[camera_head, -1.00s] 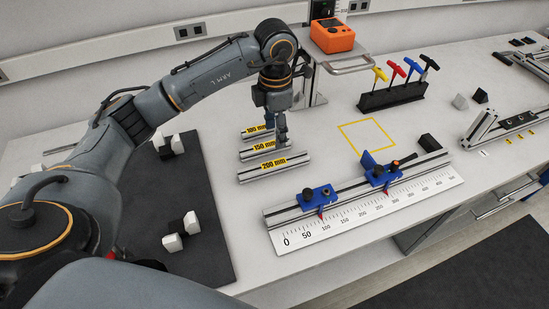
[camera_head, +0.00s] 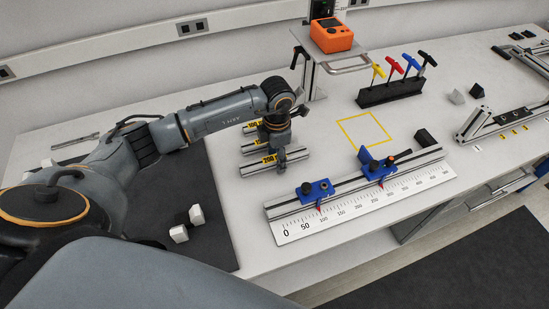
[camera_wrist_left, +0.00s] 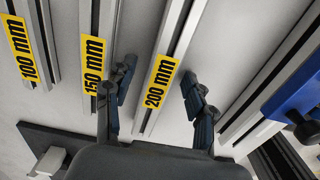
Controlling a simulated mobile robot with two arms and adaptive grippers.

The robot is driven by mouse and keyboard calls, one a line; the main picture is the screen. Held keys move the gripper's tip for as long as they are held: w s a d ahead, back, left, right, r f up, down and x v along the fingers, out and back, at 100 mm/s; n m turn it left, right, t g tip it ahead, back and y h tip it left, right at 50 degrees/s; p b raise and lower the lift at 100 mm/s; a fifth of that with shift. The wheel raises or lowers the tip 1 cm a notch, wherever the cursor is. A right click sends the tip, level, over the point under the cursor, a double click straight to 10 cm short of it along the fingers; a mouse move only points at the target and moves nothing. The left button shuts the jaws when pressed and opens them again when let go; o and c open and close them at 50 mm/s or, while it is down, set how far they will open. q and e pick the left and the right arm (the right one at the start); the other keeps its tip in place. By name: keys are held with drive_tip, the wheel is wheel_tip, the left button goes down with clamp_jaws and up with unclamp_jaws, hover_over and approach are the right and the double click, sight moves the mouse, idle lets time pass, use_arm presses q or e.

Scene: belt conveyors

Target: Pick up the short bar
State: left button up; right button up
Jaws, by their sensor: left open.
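Three silver profile bars with yellow labels lie side by side on the bench. The short bar, marked 100 mm (camera_head: 252,127), is the farthest one, partly hidden by my arm; it also shows at the left of the wrist view (camera_wrist_left: 27,52). The 150 mm bar (camera_wrist_left: 93,65) is in the middle. The 200 mm bar (camera_head: 258,168) is nearest me. My left gripper (camera_head: 279,160) is open and empty over the bars. In the wrist view its fingers (camera_wrist_left: 158,82) stand on either side of the 200 mm bar (camera_wrist_left: 160,80). My right gripper does not show.
A ruler rail (camera_head: 350,200) with blue clamps (camera_head: 315,190) lies in front of the bars. A yellow square outline (camera_head: 364,131) is marked on the bench. A hex-key rack (camera_head: 390,93) and an orange device (camera_head: 332,36) stand behind. A dark mat (camera_head: 215,225) lies left.

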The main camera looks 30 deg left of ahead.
use_arm(q)
clamp_jaws()
drive_tip(key=shift+r, duration=0.15)
